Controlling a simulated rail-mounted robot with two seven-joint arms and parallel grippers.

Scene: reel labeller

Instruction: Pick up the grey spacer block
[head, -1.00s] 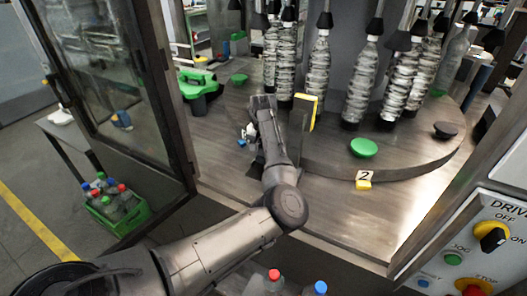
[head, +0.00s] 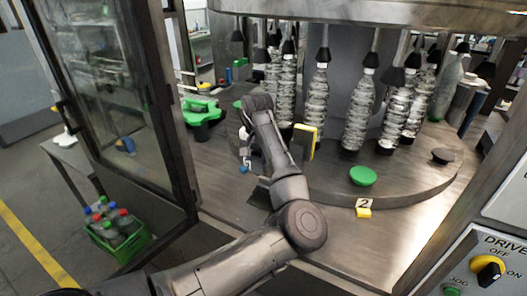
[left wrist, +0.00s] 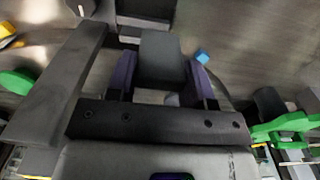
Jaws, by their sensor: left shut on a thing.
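The grey spacer block (left wrist: 162,58) is between the purple-lined fingers of my left gripper (left wrist: 162,78) in the left wrist view. The gripper is shut on it, with a finger against each side. My right gripper is not in view.
A turntable (head: 405,190) carries several bottles, a yellow block (head: 304,141) and a green disc (head: 362,176). A small blue piece (head: 243,169) lies beside my arm. A green tool (head: 202,110) is behind left. An open glazed door (head: 120,100) stands left.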

